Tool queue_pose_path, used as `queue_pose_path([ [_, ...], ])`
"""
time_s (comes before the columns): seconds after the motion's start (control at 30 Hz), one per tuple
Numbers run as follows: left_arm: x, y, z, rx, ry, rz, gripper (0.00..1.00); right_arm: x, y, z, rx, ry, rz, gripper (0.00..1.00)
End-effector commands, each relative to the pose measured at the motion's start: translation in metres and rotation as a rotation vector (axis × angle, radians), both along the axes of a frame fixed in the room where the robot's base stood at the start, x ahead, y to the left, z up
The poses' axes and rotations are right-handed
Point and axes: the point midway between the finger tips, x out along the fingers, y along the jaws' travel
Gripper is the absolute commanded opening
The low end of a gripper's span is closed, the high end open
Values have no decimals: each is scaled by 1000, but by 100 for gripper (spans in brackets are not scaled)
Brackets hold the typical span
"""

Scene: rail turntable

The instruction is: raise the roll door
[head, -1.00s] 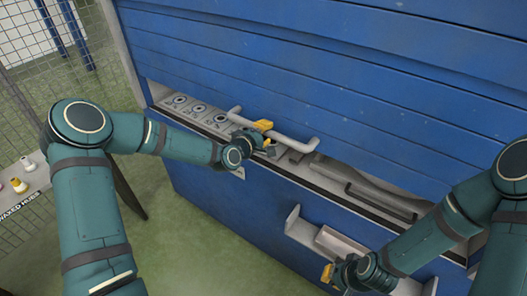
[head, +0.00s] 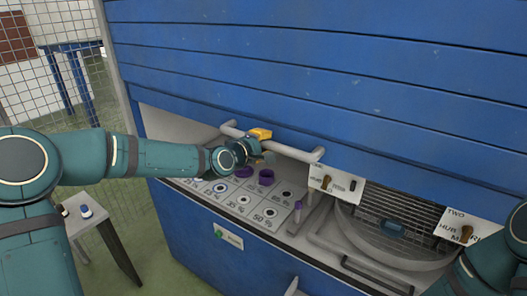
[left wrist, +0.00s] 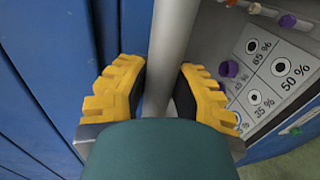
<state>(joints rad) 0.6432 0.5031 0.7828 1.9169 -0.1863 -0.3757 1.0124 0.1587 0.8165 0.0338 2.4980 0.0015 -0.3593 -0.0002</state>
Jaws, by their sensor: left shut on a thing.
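The blue roll door (head: 330,90) is partly raised, with an open gap beneath it. A grey handle bar (head: 290,151) runs along its lower edge. My left gripper (head: 260,143) is shut on this bar, left of its middle. In the left wrist view, the grey bar (left wrist: 172,45) passes between the yellow-padded fingers of the left gripper (left wrist: 157,97). Its fingers partly hide the bar. My right arm shows only at the lower right edge of the head view; its gripper is out of view.
Under the door lies a marked panel (head: 243,200) with purple pieces (head: 266,177). To its right is a round mesh-backed turntable area (head: 395,235) with label plates. A wire fence (head: 45,95) and small table (head: 82,220) stand at left.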

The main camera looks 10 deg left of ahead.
Motion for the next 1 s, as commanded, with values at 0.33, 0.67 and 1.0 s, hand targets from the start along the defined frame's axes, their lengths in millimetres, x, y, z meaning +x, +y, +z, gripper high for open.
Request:
queue_pose_path([
  [0.33,0,0,5,0,-3,1,0,0,0,1,0,0,1,0],
  [0.67,0,0,4,1,-1,1,57,0,0,1,0,0,0,0],
  [1.0,-11,6,6,2,0,3,57,0,0,1,0,0,0,0],
])
